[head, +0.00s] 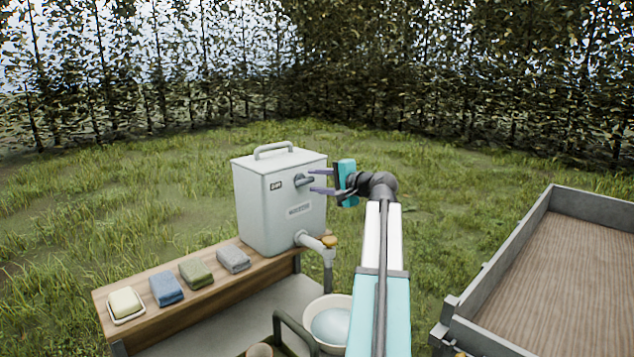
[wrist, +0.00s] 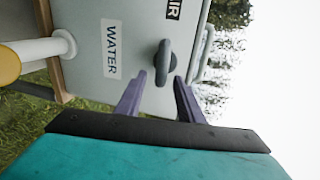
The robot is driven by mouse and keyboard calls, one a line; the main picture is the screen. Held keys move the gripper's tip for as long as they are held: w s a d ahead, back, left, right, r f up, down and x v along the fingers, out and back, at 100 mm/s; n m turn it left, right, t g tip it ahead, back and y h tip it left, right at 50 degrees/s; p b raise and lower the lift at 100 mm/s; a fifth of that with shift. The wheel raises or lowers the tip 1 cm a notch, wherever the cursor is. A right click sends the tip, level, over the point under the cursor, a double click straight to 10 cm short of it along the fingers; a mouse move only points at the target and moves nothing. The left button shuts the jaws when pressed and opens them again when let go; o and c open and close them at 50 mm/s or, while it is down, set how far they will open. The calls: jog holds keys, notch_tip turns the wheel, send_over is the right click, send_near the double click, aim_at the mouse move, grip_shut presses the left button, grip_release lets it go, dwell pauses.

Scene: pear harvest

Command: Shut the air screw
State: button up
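The air screw (head: 302,180) is a dark grey knob with a wing-shaped handle on the front of the pale grey water tank (head: 257,205). In the wrist view the screw (wrist: 166,60) sits below the partly cut-off "AIR" label and beside the "WATER" label. My gripper (head: 313,181) is open, with its two purple fingers pointing at the tank. In the wrist view the fingertips (wrist: 160,77) are apart, one on each side of the handle's near end. I cannot tell whether either finger touches the screw.
The tank stands on a wooden bench (head: 223,284) with a soap dish (head: 127,318) and folded cloths (head: 198,273). A tap (head: 318,243) with a yellow-brown top juts out below the screw. A white basin (head: 313,302) holds water under it. A wooden-floored trailer (head: 570,262) stands right.

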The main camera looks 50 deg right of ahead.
jog(key=shift+s, duration=0.1)
jog(key=b+v, duration=0.4)
jog(key=v, duration=0.9)
jog(key=shift+s+r, duration=0.2)
jog(key=shift+s, duration=0.15)
dwell(0.3)
